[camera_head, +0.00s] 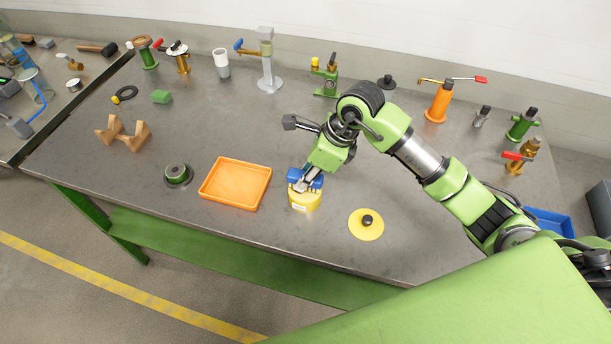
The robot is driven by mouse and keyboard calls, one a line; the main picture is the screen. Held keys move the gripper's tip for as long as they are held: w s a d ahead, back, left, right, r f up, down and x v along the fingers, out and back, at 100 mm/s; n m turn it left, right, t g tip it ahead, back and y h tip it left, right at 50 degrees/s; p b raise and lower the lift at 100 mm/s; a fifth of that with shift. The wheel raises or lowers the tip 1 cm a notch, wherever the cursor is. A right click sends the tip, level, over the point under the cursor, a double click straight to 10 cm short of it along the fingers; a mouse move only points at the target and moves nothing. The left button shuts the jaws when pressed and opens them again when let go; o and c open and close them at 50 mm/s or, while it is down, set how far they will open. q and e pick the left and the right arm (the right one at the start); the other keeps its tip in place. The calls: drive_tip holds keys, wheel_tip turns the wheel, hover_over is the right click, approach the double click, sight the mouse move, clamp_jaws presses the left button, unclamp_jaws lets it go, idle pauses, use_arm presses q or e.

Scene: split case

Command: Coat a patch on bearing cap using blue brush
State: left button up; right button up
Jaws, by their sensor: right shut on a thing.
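My right gripper (308,181) reaches down to a yellow pot (304,201) near the table's front edge. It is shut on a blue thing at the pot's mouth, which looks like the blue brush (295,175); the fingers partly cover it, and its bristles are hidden. A yellow lid with a black knob (366,230) lies to the right of the pot. I cannot tell for sure which part is the bearing cap. A low round green and dark part (178,174) sits left of the orange tray, and a tan saddle-shaped block (123,134) stands farther left. My left gripper is not in view.
The orange tray (236,203) is empty, just left of the pot. Valves and fittings stand along the back, including a grey stand (267,65) and an orange cylinder (438,103). A blue bin (548,222) is at the right. The table's middle is clear.

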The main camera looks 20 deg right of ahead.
sight(295, 176)
drive_tip(key=shift+r+p, duration=1.3)
drive_tip(key=shift+r, duration=1.4)
drive_tip(key=shift+s+a+r+n+g, duration=0.1)
drive_tip(key=shift+s+a+n+g, duration=0.2)
drive_tip(key=shift+n, duration=0.5)
drive_tip(key=s+d+r+n+g+h+b, duration=0.1)
drive_tip(key=s+d+r+n+g+b, duration=0.1)
drive_tip(key=s+n, duration=0.4)
drive_tip(key=s+d+r+n+g+h+b, duration=0.1)
drive_tip(key=s+n+g, duration=0.3)
drive_tip(key=n, duration=1.3)
drive_tip(key=s+d+r+h, duration=0.1)
drive_tip(key=s, duration=0.2)
drive_tip(key=shift+s+d+r+h+b, duration=0.2)
drive_tip(key=shift+d+h+b, duration=0.1)
drive_tip(key=shift+b, duration=0.1)
drive_tip(key=shift+w, duration=0.1)
